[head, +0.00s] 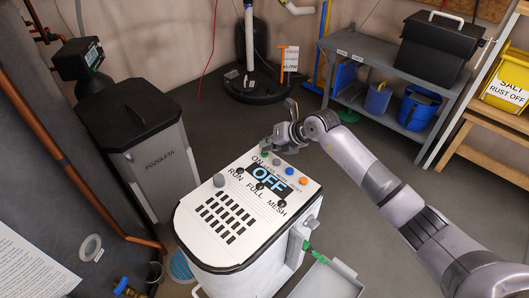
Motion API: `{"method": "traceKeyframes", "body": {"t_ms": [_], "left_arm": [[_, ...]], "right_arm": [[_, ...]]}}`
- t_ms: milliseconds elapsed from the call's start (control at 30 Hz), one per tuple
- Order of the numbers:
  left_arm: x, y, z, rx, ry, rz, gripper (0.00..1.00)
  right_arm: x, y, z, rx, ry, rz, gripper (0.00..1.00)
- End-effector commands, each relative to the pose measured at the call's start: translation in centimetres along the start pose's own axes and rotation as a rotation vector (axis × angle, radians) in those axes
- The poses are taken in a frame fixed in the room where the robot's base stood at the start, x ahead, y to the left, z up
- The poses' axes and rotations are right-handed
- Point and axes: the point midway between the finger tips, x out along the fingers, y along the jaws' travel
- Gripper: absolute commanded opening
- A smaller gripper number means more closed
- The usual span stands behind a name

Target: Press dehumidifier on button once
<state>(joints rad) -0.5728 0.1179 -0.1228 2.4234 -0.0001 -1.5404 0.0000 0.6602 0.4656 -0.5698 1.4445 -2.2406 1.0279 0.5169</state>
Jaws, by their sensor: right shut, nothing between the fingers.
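The dehumidifier (205,240) is a white box in the lower middle, with a black slotted grille on its top. Its display (268,178) reads OFF, and "RUN", "FULL" and "MESH" are lettered below it. Small round buttons line the panel's far edge, including a blue one (290,171) and an orange one (303,181). "ON" is lettered near the far left end of this row. My right gripper (268,146) is shut and empty at that end, close to the button there. Whether it touches the button cannot be told. My left gripper is not in view.
A dark-lidded bin (155,165) stands left of the dehumidifier. A grey shelf (385,65) with a black toolbox (438,45) and blue buckets is at the back right. A grey open container (330,280) is at the front right. The floor between is clear.

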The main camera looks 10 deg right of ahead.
Motion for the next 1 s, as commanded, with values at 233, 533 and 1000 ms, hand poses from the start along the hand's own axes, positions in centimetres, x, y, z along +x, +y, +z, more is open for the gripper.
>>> {"method": "traceKeyframes", "body": {"t_ms": [233,533,1000], "left_arm": [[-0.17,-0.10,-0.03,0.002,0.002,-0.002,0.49],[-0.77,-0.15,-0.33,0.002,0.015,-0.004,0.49],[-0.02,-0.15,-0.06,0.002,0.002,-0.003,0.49]], "right_arm": [[0.22,-0.19,-0.27,0.000,0.003,-0.002,0.00],[0.37,-0.29,-0.40,0.001,0.004,-0.002,0.00],[0.08,-0.09,-0.22,0.001,0.005,-0.002,0.00]]}}
